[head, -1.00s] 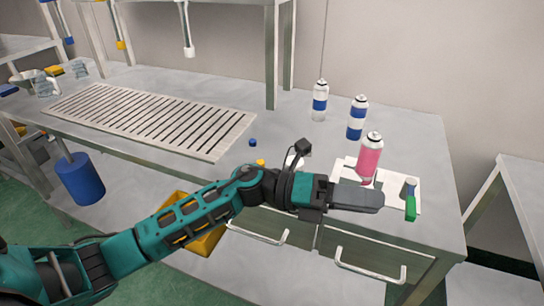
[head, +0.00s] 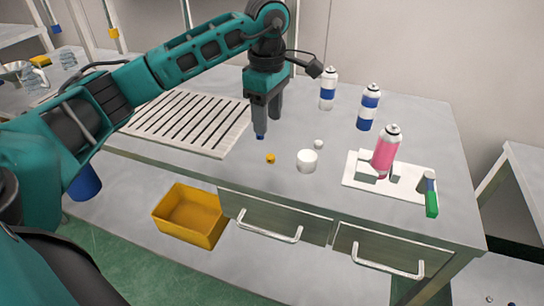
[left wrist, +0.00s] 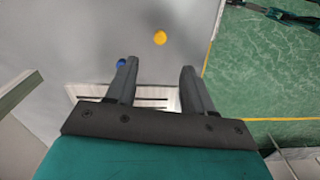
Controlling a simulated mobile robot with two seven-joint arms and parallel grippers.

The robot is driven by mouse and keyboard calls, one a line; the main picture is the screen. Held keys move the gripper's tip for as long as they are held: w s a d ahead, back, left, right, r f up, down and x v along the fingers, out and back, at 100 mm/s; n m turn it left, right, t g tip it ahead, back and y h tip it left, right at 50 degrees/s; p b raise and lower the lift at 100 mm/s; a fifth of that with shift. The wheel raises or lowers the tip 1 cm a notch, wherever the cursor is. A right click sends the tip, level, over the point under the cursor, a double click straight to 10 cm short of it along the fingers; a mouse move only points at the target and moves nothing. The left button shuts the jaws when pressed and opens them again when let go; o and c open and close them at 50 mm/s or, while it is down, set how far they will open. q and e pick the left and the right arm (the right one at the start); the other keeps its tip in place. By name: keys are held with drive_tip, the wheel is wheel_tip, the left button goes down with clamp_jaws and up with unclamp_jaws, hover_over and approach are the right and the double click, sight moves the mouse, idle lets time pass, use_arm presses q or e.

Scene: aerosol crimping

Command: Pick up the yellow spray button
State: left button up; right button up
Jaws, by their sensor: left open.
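The yellow spray button (head: 270,158) lies on the grey table near its front edge. It also shows in the left wrist view (left wrist: 160,38), ahead of the fingertips and between their lines. My left gripper (head: 267,128) points down above the table, just behind the yellow button in the head view. Its two fingers (left wrist: 158,66) are apart with nothing between them. A small blue button (left wrist: 121,62) shows beside the left finger in the left wrist view; in the head view it is mostly hidden at the fingertip. My right gripper is not in view.
A white round jar (head: 307,161) and a small white button (head: 319,144) are right of the yellow button. A pink can (head: 386,150) stands on a white plate (head: 357,184) beside a green-handled tool (head: 431,198). Two blue-and-white cans stand behind. A slotted grate (head: 190,125) is left.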

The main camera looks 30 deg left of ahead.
sight(270, 156)
use_arm(q)
drive_tip(key=f, duration=0.9)
drive_tip(key=shift+d+f, duration=0.3)
drive_tip(key=shift+f, duration=0.05)
clamp_jaws()
